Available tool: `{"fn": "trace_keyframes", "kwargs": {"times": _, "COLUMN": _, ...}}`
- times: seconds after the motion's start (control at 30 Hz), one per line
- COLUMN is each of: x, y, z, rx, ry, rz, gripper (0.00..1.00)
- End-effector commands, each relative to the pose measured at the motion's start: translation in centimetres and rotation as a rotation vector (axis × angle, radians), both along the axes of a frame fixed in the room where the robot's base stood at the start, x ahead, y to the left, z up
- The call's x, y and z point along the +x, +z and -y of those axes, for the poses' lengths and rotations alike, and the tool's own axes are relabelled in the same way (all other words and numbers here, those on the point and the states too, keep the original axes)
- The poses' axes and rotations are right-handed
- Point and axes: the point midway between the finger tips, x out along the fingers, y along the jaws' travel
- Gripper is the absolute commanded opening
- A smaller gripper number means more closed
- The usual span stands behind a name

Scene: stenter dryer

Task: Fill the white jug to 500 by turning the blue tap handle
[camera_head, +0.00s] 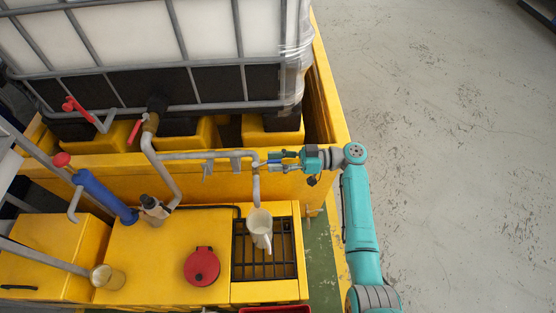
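The white jug (262,241) stands on a black grate in the yellow bench, with its opening under the end of a grey downpipe (256,188). The level in the jug and any scale marks are too small to read. My gripper (275,160) reaches in from the right at the tap, where the grey pipe turns down. A small blue patch beside the fingers looks like the blue tap handle (274,163), mostly hidden by them. I cannot tell whether the fingers are closed on it or only around it.
A large caged white tank (150,35) stands behind on a yellow base. Red-handled valves (135,132), a blue cylinder (104,195), a red round lid (202,266) and a metal cup (107,277) are left of the jug. Open grey floor (450,170) lies right.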

Motion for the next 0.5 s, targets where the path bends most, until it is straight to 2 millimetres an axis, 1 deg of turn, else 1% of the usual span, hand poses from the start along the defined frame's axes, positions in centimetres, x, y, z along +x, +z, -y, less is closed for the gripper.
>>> {"fn": "trace_keyframes", "kwargs": {"times": 0.1, "x": 0.00, "y": 0.00, "z": 0.01, "rx": 0.000, "ry": 0.000, "rz": 0.000, "gripper": 0.40}}
{"fn": "trace_keyframes", "kwargs": {"times": 0.13, "x": 0.00, "y": 0.00, "z": 0.01, "rx": 0.000, "ry": 0.000, "rz": 0.000, "gripper": 0.35}}
{"fn": "trace_keyframes", "kwargs": {"times": 0.17, "x": 0.00, "y": 0.00, "z": 0.01, "rx": 0.000, "ry": 0.000, "rz": 0.000, "gripper": 0.27}}
{"fn": "trace_keyframes", "kwargs": {"times": 0.2, "x": 0.00, "y": 0.00, "z": 0.01, "rx": 0.000, "ry": 0.000, "rz": 0.000, "gripper": 0.17}}
{"fn": "trace_keyframes", "kwargs": {"times": 0.27, "x": 0.00, "y": 0.00, "z": 0.01, "rx": 0.000, "ry": 0.000, "rz": 0.000, "gripper": 0.02}}
{"fn": "trace_keyframes", "kwargs": {"times": 0.3, "x": 0.00, "y": 0.00, "z": 0.01, "rx": 0.000, "ry": 0.000, "rz": 0.000, "gripper": 0.00}}
{"fn": "trace_keyframes", "kwargs": {"times": 0.5, "x": 0.01, "y": 0.01, "z": 0.01, "rx": 0.000, "ry": 0.000, "rz": 0.000, "gripper": 0.00}}
